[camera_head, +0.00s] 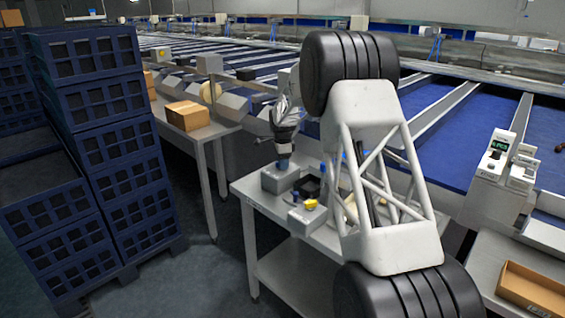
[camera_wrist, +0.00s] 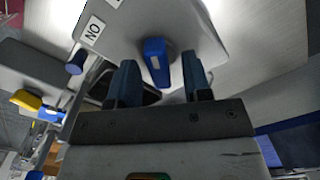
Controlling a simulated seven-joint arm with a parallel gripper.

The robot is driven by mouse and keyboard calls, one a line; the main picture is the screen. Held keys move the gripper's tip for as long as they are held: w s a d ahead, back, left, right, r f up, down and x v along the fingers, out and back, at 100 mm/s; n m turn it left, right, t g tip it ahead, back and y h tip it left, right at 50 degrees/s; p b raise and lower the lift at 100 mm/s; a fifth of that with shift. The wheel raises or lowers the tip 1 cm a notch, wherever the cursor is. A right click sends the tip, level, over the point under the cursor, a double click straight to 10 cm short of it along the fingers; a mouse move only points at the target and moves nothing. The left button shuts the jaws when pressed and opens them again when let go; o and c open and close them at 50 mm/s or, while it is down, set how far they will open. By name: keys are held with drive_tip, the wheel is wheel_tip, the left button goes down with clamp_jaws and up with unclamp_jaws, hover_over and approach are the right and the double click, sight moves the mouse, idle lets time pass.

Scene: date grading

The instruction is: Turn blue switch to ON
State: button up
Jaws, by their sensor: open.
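The blue switch (camera_wrist: 157,60) is a blue lever on a light grey box, seen in the wrist view. A white label (camera_wrist: 92,29) with ON lettering, upside down in the picture, sits on the box to the left of the switch. My gripper (camera_wrist: 159,66) is open, with one blue finger on each side of the switch; I cannot tell whether either touches it. In the head view my gripper (camera_head: 284,162) points down over the grey box (camera_head: 278,181) on the table. There the switch is hidden by the fingers.
A yellow part (camera_head: 311,204) and a black open box (camera_head: 308,187) stand close by on the metal table (camera_head: 262,203). My white arm link covers the table's right part. Stacked blue crates (camera_head: 100,120) stand left, and a cardboard box (camera_head: 187,115) sits on another table.

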drive_tip(key=shift+c, duration=0.3)
clamp_jaws()
